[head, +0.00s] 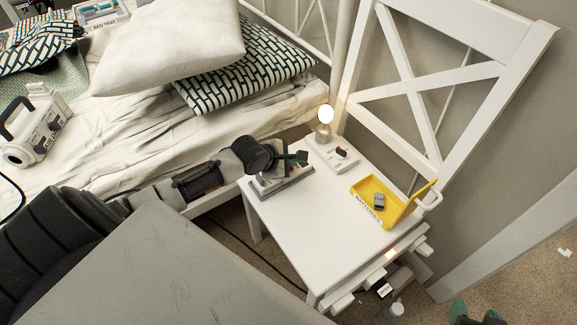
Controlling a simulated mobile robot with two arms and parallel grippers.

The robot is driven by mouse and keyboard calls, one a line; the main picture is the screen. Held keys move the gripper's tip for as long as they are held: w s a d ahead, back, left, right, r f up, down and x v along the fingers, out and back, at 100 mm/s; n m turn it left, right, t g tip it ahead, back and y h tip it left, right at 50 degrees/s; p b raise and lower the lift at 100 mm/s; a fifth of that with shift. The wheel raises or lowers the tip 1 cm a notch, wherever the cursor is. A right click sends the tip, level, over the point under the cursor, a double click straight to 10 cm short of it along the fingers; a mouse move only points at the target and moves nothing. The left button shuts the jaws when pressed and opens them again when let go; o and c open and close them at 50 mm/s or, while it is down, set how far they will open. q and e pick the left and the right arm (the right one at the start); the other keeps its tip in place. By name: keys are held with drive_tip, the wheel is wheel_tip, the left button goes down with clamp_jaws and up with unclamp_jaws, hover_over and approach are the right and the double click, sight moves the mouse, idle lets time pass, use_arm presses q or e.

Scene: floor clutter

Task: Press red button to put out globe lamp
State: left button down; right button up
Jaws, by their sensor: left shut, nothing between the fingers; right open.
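The globe lamp (326,115) is lit, a bright white ball on a short base at the back of the white bedside table. My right gripper is out of view.
A yellow tray (395,211) labelled for batteries holds a small dark item at the table's right. The table's front middle (310,235) is clear. The bed with pillows (170,45) is at left.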

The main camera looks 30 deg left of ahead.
use_arm(q)
drive_tip(key=shift+f, duration=0.15)
use_arm(e)
drive_tip(key=shift+s+d+f, duration=0.1)
drive_tip(key=shift+s, duration=0.1)
drive_tip(key=shift+s+g, duration=0.1)
drive_tip(key=shift+g, duration=0.2)
use_arm(q)
drive_tip(key=shift+r+p, duration=0.4)
drive_tip(key=shift+p, duration=0.35)
drive_tip(key=shift+r+p, duration=0.35)
drive_tip(key=shift+p, duration=0.3)
use_arm(e)
drive_tip(key=s+d+f+g+h, duration=0.2)
drive_tip(key=s+d+f+g, duration=0.1)
drive_tip(key=s+g, duration=0.4)
drive_tip(key=shift+s+f, duration=0.35)
drive_tip(key=shift+s, duration=0.6)
drive_tip(key=shift+d, duration=0.1)
